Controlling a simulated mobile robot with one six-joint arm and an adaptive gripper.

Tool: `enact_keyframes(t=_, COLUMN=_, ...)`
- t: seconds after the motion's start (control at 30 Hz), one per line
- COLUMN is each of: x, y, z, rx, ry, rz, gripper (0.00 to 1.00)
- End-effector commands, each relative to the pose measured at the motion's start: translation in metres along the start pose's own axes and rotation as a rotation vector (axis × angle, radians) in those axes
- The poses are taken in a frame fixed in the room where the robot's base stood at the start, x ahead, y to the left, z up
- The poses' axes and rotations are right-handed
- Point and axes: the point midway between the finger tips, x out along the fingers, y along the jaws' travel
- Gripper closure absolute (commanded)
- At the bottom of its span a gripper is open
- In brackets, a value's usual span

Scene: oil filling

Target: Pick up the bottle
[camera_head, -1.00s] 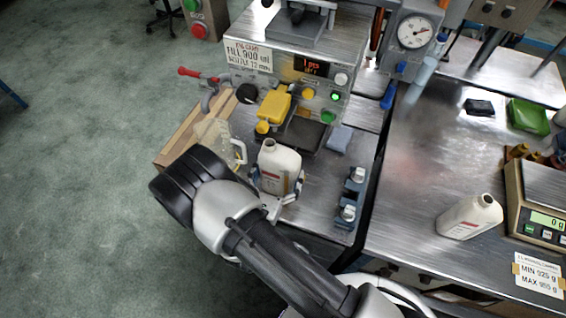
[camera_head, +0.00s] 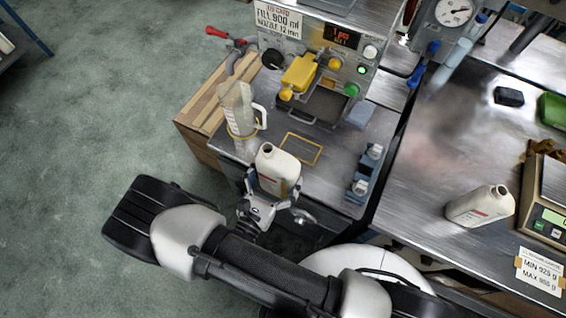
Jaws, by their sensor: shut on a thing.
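A white, open-necked bottle (camera_head: 278,170) with a red label is in my gripper (camera_head: 268,190). The gripper is shut around its lower part, with a finger on each side. The bottle is near the front edge of the filling station's metal table, and I cannot tell how high above the surface it is. A second white open bottle (camera_head: 481,206) stands on the right-hand metal table, apart from my gripper.
The filling machine (camera_head: 325,40) stands behind, with a yellow nozzle part (camera_head: 299,75). A yellow outlined square (camera_head: 301,148) on the table is bare. A clear jug (camera_head: 238,108) stands left, a blue-grey fixture (camera_head: 366,174) right. A scale (camera_head: 545,205) is far right.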

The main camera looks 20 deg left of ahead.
Motion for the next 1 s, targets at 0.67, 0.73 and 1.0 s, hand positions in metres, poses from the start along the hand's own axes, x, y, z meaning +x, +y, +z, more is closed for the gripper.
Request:
enact_keyframes(t=0.67, x=-0.025, y=0.0, z=0.001, rx=0.0, ry=-0.003, rz=0.0, gripper=0.71)
enact_keyframes(t=0.73, x=-0.025, y=0.0, z=0.001, rx=0.0, ry=-0.003, rz=0.0, gripper=0.71)
enact_keyframes(t=1.0, x=-0.025, y=0.0, z=0.001, rx=0.0, ry=-0.003, rz=-0.002, gripper=0.71)
